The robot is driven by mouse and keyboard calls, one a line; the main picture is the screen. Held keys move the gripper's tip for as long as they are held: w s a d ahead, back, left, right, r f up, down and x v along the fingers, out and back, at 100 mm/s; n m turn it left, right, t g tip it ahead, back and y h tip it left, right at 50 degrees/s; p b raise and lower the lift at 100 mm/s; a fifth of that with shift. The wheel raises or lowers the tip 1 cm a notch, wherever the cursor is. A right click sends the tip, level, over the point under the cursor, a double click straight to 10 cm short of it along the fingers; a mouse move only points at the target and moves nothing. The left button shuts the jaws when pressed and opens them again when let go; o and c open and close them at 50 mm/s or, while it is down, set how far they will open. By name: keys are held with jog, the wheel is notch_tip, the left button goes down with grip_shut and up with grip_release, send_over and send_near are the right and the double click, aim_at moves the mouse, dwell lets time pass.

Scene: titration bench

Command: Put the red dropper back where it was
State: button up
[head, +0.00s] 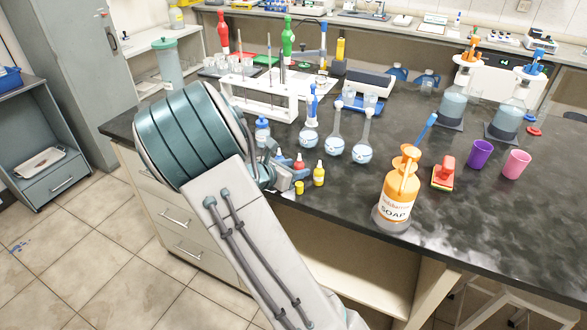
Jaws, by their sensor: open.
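A small red-topped dropper bottle (299,162) is on the dark bench beside my gripper (286,177), partly hidden by it. A yellow dropper bottle (319,174) stands upright just to its right. My gripper is open, low over the bench's left front part. My arm covers much of it, so I cannot tell whether a finger touches the red dropper. A small yellow cap-like piece (299,188) shows by the fingers.
Several flasks (335,142) and a white rack (262,98) stand behind. An orange soap bottle (396,190) is to the right, then a red sponge-like item (443,173) and purple (480,153) and pink (516,164) cups. The front right bench is clear.

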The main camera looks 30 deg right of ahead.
jog(key=v, duration=1.2)
jog(key=s+d+m+g+y, duration=0.2)
jog(key=s+m+g+y, duration=0.3)
jog(key=s+m, duration=0.65)
jog(key=s+a+r+m+t+y, duration=0.1)
jog(key=s+a+r+m+y, duration=0.1)
jog(key=s+m, duration=0.3)
jog(key=s+a+r+m+t+y, duration=0.1)
jog(key=s+a+r+m+y, duration=0.1)
jog(key=s+a+m+y, duration=0.3)
jog(key=shift+r+m+t, duration=0.35)
jog(key=shift+m+t, duration=0.05)
jog(key=shift+m, duration=0.15)
